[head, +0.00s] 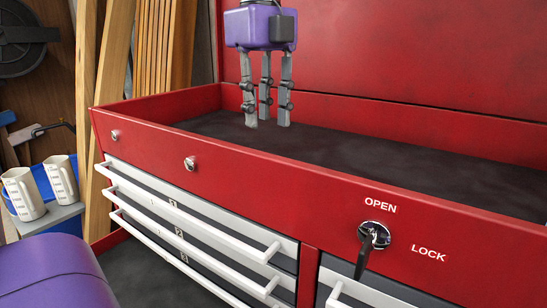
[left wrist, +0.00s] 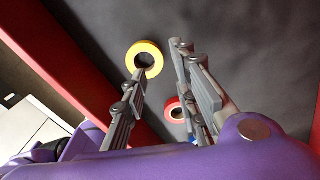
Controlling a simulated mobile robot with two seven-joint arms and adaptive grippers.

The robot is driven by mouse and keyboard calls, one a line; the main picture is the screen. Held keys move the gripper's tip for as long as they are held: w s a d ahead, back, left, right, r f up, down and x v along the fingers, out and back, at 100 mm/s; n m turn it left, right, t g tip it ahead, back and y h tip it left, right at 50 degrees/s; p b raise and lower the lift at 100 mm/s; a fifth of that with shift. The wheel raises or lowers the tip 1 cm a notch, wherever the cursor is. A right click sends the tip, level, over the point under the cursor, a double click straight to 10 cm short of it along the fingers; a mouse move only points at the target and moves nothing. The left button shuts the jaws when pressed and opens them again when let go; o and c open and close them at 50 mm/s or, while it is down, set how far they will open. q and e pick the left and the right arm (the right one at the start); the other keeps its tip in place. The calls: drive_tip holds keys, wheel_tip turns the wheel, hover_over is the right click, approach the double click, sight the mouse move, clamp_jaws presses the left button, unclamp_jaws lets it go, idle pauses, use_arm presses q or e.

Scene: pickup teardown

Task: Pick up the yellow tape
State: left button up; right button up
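The yellow tape (left wrist: 133,52) is a ring lying flat on the dark floor of the red chest's top tray, seen in the left wrist view. In the head view it is hidden behind the tray's front wall. My left gripper (head: 267,121) points down into the tray with its fingers spread, open and empty. In the left wrist view, the left gripper's fingertips (left wrist: 160,58) show on either side, with the tape beside the left finger. I cannot tell whether they touch. My right gripper is not in view.
A red tape roll (left wrist: 169,107) lies near the yellow one, partly behind the fingers. The tray's red front wall (head: 290,172) and raised red back panel (head: 400,50) bound the space. The dark tray floor (head: 400,165) to the right looks clear. A key (head: 370,245) sticks out of the front lock.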

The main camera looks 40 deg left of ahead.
use_arm(q)
drive_tip(key=shift+s+d+f, duration=0.15)
drive_tip(key=shift+s+f, duration=0.05)
drive_tip(key=shift+s, duration=0.15)
wheel_tip(320, 180, down, 6)
drive_tip(key=shift+d+f+p, duration=0.1)
drive_tip(key=shift+p, duration=0.65)
drive_tip(key=shift+f, duration=0.3)
drive_tip(key=shift+c, duration=0.6)
clamp_jaws()
